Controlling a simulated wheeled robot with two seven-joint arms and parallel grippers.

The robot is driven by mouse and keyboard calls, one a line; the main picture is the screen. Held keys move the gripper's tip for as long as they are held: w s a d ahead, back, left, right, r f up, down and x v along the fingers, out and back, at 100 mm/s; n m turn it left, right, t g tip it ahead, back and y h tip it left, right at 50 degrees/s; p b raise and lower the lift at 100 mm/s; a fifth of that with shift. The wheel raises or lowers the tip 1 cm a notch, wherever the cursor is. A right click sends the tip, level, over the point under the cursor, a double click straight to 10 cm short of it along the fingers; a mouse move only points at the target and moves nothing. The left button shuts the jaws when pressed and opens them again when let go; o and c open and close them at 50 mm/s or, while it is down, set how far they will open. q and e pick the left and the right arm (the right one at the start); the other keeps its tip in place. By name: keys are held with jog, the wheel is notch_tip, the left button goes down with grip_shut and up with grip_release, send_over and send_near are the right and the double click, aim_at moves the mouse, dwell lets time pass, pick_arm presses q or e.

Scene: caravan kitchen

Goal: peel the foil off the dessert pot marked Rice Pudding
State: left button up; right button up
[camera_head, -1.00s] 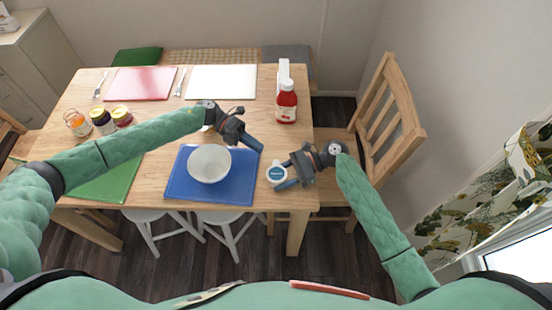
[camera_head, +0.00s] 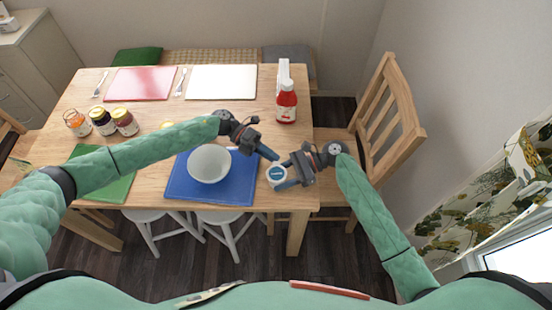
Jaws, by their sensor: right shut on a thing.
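A small pot (camera_head: 276,174) with a white and blue top is at the table's right front edge. Its lettering is too small to read. My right gripper (camera_head: 281,178) is shut on this pot from the right. My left gripper (camera_head: 270,155) points down to the right, just behind the pot, with its fingertips close to the pot's top. I cannot tell whether they touch it or how far apart the fingers are.
A white bowl (camera_head: 209,164) stands on a blue mat (camera_head: 236,188) left of the pot. A red bottle (camera_head: 286,103) stands behind the grippers. Several jars (camera_head: 103,121) stand at the left. A wooden chair (camera_head: 389,120) is at the right.

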pick_arm(q)
grip_shut()
jog(key=shift+r, duration=0.1)
jog(key=shift+s+r+m+t+y, duration=0.2)
jog(key=shift+r+m+t, duration=0.1)
jog(key=shift+m+t, duration=0.2)
jog(key=shift+s+r+m+t+y, duration=0.1)
jog(key=shift+r+m+t+y, duration=0.15)
jog(key=shift+m+t, duration=0.2)
jog(key=shift+s+r+m+t+y, duration=0.3)
jog(key=shift+r+m+t, duration=0.25)
jog(key=shift+m+t, duration=0.45)
jog(key=shift+s+r+m+t, duration=0.25)
jog(key=shift+m+t, duration=0.2)
jog(key=shift+t, duration=0.15)
jog(key=shift+s+r+m+t, duration=0.15)
jog(key=shift+s+m+t, duration=0.1)
jog(key=shift+m+t, duration=0.25)
jog(key=t, duration=0.1)
jog(key=s+m+t, duration=0.1)
jog(key=t, duration=0.1)
jog(key=shift+s+d+r+m+y, duration=0.1)
jog(key=shift+s+r+m+y, duration=0.15)
jog(key=shift+m, duration=0.15)
jog(key=s+r, duration=0.5)
jog(key=r, duration=0.5)
jog(key=shift+s+r, duration=0.4)
